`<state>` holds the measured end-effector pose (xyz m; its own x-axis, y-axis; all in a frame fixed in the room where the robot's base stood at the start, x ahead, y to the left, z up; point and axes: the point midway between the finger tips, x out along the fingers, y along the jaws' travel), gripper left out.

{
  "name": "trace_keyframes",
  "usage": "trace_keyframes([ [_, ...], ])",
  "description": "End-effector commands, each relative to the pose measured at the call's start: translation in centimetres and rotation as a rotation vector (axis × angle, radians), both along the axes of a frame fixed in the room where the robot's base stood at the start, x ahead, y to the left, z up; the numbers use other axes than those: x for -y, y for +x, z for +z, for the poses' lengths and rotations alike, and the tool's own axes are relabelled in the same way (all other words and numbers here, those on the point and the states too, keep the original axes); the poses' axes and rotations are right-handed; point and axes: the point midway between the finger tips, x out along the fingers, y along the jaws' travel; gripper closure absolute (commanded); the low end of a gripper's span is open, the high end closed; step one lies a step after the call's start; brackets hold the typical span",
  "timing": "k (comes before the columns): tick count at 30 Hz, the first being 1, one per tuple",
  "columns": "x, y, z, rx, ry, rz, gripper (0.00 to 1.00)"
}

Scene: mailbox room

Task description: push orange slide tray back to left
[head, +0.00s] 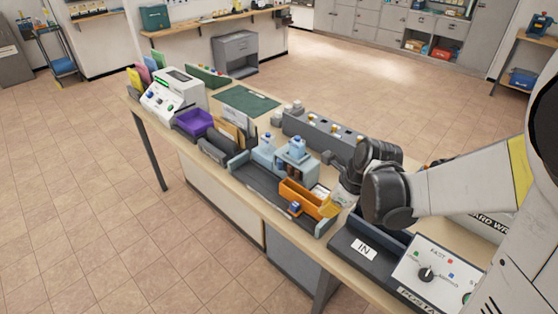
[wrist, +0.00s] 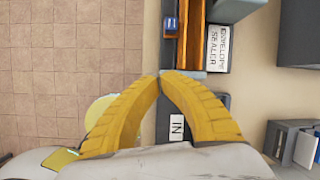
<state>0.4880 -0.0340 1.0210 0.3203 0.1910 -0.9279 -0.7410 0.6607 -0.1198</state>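The orange slide tray (head: 296,193) sits at the right end of a long dark grey track (head: 262,188) on the bench. A small blue block is at its front side. In the wrist view the tray (wrist: 193,42) lies just beyond my fingertips.
A light-blue machine (head: 296,152) stands behind the track, left of the tray. A purple bin (head: 193,122) and a white device (head: 173,95) stand farther left. A grey fixture (head: 318,135) runs along the back. An IN-labelled dark tray (head: 362,248) lies right of my gripper.

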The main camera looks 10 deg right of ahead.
Motion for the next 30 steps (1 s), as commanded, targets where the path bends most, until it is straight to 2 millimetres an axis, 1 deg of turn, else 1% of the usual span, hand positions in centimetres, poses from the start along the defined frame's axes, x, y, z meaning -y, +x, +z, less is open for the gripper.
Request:
trace_keyframes([
  [1, 0.3, 0.4, -0.6, -0.025, 0.036, -0.074, 1.0],
  [4, 0.5, 0.7, -1.5, -0.059, 0.084, -0.176, 1.0],
  [8, 0.4, 0.9, -2.4, -0.073, 0.103, -0.216, 1.0],
  [11, 0.1, 1.3, -3.7, -0.073, 0.102, -0.215, 1.0],
  [21, -1.5, 3.4, -10.4, -0.071, 0.101, -0.213, 1.0],
  [23, -1.7, 3.8, -11.4, -0.071, 0.101, -0.213, 1.0],
  [27, -3.0, 5.5, -11.3, -0.072, 0.101, -0.21, 1.0],
  [30, -3.6, 6.3, -11.2, -0.071, 0.1, -0.212, 1.0],
])
